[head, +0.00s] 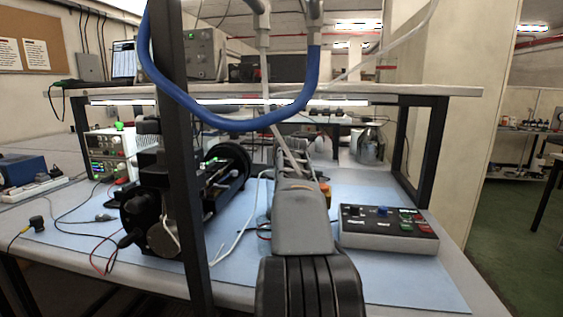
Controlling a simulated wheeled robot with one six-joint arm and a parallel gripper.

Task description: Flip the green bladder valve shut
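I cannot clearly pick out a green bladder valve. A small green knob-like piece (119,125) shows on top of the white instrument at the left. Small green parts (406,213) show on the sloped control box (388,241) at the right, beside red ones. A dark cylinder assembly (225,175) lies on the blue mat, partly hidden by a black upright. My grey arm (302,218) rises at the centre front. My gripper is at or behind its far end, and its fingers cannot be made out. Anything directly behind the arm is hidden.
A thick blue hose (230,124) loops across the upper middle. A black post (180,150) stands in front of the bench at the left. Loose cables lie on the mat. A shelf (420,91) spans above. The mat's right front is clear.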

